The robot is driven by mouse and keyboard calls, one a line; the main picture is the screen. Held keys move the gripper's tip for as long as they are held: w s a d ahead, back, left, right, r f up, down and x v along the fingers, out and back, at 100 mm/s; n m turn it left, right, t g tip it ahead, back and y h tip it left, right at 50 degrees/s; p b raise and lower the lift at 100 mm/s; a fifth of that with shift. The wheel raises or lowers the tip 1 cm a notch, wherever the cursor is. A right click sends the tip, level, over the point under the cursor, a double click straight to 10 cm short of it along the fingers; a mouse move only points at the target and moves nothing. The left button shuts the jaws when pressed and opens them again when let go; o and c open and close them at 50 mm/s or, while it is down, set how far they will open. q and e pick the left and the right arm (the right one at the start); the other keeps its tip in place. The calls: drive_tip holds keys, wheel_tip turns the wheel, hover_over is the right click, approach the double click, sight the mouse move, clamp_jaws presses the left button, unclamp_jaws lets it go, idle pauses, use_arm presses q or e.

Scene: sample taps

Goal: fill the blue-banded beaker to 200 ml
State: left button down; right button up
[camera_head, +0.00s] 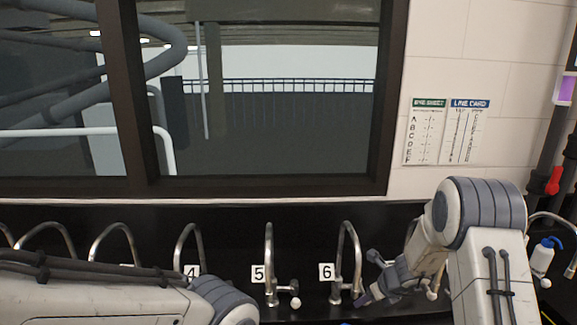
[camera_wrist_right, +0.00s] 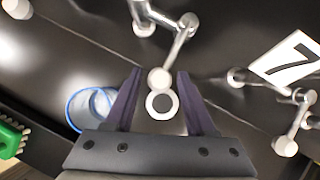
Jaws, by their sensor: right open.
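The blue-banded beaker (camera_wrist_right: 88,108) shows in the right wrist view, left of my right gripper and partly behind its left finger. It is clear with a blue rim; its level cannot be read. My right gripper (camera_wrist_right: 160,74) is open, with a white round tap knob (camera_wrist_right: 160,80) between its fingertips; I cannot tell whether they touch it. A white ring with a dark centre (camera_wrist_right: 162,104) lies just below the knob in that view. In the head view the right gripper (camera_head: 367,278) is beside tap 6 (camera_head: 345,262). My left gripper is out of frame.
Tap 5 (camera_head: 269,262) and tap 4 (camera_head: 188,245) stand to the left along the black bench. A number 7 plate (camera_wrist_right: 294,58) and another white knob (camera_wrist_right: 285,146) are on the right in the wrist view. A blue-capped bottle (camera_head: 542,257) stands far right; a green brush (camera_wrist_right: 12,138) lies left.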

drive_tip(key=p+v, duration=0.3)
drive_tip(key=v, duration=0.4)
drive_tip(key=shift+r, duration=0.15)
drive_tip(key=s+a+r+n+g+h, duration=0.1)
drive_tip(key=s+a+r+n, duration=0.15)
drive_tip(key=s+n, duration=0.6)
drive_tip(key=s+a+r+n+g+h, duration=0.1)
drive_tip(key=s+r+n, duration=0.3)
drive_tip(key=n, duration=0.7)
drive_tip(key=s+a+r+n+g, duration=0.1)
drive_tip(key=s+a+n, duration=0.1)
drive_tip(key=s+n, duration=0.7)
drive_tip(key=s+a+n+g+b, duration=0.2)
drive_tip(key=s+a+n+b, duration=0.3)
drive_tip(key=s+a+n, duration=0.4)
drive_tip(key=s+a+r, duration=0.1)
drive_tip(key=s+a, duration=0.3)
drive_tip(key=shift+a+n, duration=0.25)
drive_tip(key=shift+n, duration=0.1)
